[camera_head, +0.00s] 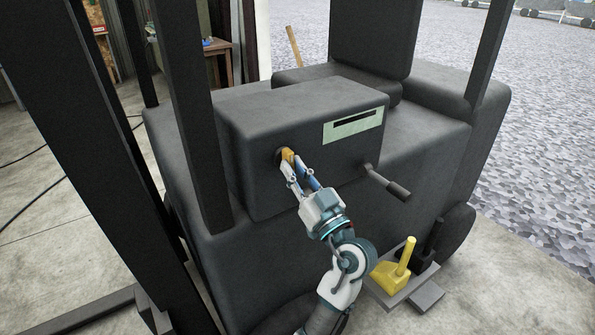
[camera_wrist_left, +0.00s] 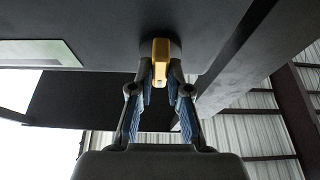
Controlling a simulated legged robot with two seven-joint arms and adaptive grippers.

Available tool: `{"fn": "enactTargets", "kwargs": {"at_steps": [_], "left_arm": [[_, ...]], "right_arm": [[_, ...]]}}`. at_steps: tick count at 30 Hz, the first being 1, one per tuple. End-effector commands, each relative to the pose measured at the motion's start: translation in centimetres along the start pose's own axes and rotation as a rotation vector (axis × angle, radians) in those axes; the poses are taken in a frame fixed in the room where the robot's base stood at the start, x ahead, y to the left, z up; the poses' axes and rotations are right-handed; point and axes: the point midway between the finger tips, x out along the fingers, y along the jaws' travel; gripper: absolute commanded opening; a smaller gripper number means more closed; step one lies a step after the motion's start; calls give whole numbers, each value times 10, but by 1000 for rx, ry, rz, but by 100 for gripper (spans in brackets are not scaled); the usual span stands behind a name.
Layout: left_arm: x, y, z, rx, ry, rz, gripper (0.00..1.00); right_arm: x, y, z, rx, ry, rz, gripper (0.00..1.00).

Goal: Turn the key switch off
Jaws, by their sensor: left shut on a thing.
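The key switch is a yellow key (camera_head: 288,155) in a dark round socket (camera_head: 279,157) on the front face of a black console box (camera_head: 260,190). In the left wrist view the yellow key (camera_wrist_left: 160,63) stands upright in the picture, with its socket (camera_wrist_left: 174,49) behind it. My left gripper (camera_head: 295,168) is at the key, its blue-padded fingers on both sides of it. My right gripper is not in view.
A lever with a dark handle (camera_head: 388,184) sticks out right of the key. A pale green panel with a dark slot (camera_head: 353,125) is above it. A yellow pedal-like part (camera_head: 391,273) is low at the right. Black posts (camera_head: 190,110) stand at the left.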

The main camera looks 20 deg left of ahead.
Motion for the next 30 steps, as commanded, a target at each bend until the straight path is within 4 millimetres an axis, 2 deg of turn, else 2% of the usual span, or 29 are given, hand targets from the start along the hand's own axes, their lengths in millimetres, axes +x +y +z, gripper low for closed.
{"fn": "enactTargets", "kwargs": {"at_steps": [1,6,7,9,10,18,22,23,30], "left_arm": [[1,1,7,4,-13,2,0],[1,1,7,3,-12,2,0],[1,1,7,3,-12,2,22],[1,1,6,3,-10,2,39],[1,1,5,2,-9,2,42],[-3,0,-2,0,0,2,42],[-10,2,4,3,-5,3,42],[-14,3,6,4,-8,4,42],[-64,2,-17,0,-6,5,42]], "right_arm": [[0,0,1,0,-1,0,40],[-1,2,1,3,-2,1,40],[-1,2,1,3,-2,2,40],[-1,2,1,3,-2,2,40],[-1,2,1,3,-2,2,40],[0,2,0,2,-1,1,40],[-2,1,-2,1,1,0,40],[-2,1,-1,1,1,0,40],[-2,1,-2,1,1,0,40]]}}
